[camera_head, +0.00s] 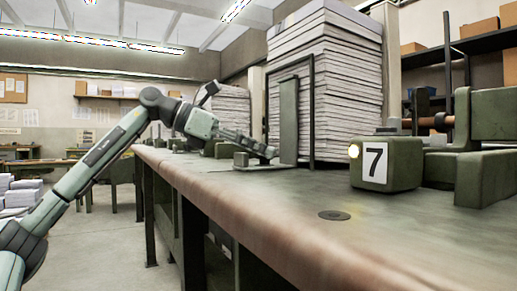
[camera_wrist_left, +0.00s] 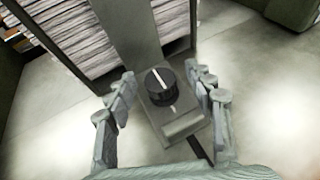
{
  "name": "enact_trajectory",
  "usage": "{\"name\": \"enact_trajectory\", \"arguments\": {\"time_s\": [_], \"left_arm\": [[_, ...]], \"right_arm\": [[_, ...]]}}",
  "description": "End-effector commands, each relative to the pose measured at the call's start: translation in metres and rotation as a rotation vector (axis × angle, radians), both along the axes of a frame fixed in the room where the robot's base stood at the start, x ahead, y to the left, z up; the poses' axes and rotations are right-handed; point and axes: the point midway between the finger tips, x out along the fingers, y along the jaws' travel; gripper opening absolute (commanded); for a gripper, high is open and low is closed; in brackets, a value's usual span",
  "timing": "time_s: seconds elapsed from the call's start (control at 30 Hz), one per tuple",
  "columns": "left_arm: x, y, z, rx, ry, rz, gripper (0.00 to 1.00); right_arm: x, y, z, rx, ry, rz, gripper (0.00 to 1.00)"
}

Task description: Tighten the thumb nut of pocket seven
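The thumb nut (camera_wrist_left: 160,86) is a dark round knob with a white line across its top, on a small grey-green bracket (camera_wrist_left: 184,124) in the left wrist view. A second white mark shows on the bracket below it. My left gripper (camera_wrist_left: 163,78) is open, with its fingers on both sides of the nut and gaps between. In the head view my left gripper (camera_head: 268,151) is low over the bench, in front of an upright green plate (camera_head: 289,120); the nut cannot be made out there. A green block with the number 7 (camera_head: 375,164) stands to the right. My right gripper is out of view.
A tall paper stack (camera_head: 325,80) stands in a dark frame behind the plate. Green machine parts (camera_head: 485,178) stand at the right.

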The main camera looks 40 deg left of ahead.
Motion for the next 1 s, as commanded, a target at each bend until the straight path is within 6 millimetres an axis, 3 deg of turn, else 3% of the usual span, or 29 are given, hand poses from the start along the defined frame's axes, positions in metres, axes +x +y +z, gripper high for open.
{"name": "enact_trajectory", "arguments": {"time_s": [0.37,0.8,1.0], "left_arm": [[-0.007,0.006,0.006,-0.002,-0.003,0.001,0.53],[-0.069,0.053,0.037,-0.002,-0.002,0.002,0.53],[-0.085,0.065,0.045,-0.001,-0.002,0.000,0.53]], "right_arm": [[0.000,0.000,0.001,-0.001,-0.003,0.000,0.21],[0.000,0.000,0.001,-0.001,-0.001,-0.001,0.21],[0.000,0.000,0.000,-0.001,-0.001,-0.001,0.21]]}}
